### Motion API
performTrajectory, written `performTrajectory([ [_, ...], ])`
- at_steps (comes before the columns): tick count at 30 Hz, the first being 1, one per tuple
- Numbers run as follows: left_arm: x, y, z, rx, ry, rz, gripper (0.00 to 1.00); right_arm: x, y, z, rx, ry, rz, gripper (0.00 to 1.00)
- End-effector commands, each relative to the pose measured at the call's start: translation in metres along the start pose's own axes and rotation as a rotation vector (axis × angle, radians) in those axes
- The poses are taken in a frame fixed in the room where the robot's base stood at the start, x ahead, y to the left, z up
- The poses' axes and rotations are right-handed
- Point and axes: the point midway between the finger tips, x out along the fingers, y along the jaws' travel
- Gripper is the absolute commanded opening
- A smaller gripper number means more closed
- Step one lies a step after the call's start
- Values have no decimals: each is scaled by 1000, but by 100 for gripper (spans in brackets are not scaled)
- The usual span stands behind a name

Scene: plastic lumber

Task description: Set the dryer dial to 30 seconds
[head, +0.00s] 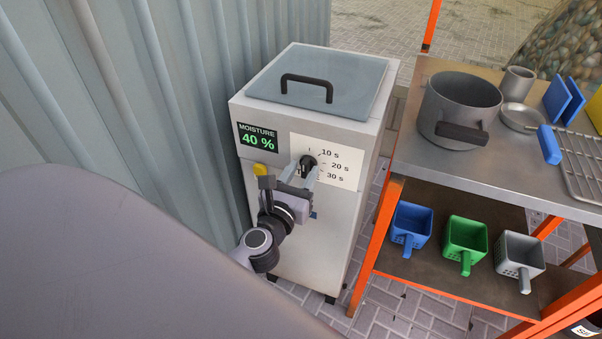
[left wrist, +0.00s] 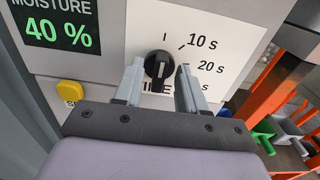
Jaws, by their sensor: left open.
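The dryer (head: 262,205) is a pale grey box with a black dial (head: 308,160) on a white panel marked 10 s, 20 s and 30 s. In the left wrist view the dial (left wrist: 158,66) shows a white line standing roughly upright, near the unlabelled top tick rather than a seconds mark. My left gripper (head: 303,172) is open at the panel. In the left wrist view its fingers (left wrist: 160,74) stand on either side of the dial; I cannot tell if they touch it. The 30 s label is partly hidden there by a finger. My right gripper is not in view.
A green display (head: 258,138) reads moisture 40 %, with a yellow button (head: 260,169) below it. The dryer lid (head: 320,85) has a black handle. A corrugated wall (head: 170,80) stands close at left. An orange-framed table (head: 415,180) with a pot (head: 458,108) is at right.

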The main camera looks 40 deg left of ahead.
Motion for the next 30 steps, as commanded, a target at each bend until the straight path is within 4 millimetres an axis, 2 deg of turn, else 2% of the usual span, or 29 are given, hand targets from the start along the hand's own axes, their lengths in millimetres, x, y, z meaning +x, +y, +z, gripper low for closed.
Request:
performTrajectory([
  [1,0,0,0,1,0,0,40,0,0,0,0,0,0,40],
  [2,0,0,0,1,0,0,34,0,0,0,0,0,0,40],
  [3,0,0,0,1,0,0,21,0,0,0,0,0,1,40],
  [5,0,0,0,1,0,0,1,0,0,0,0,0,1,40],
  [6,0,0,0,1,0,0,0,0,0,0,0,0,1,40],
  [19,0,0,1,64,1,0,0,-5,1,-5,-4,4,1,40],
  [30,0,-1,2,348,3,0,0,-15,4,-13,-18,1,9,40],
])
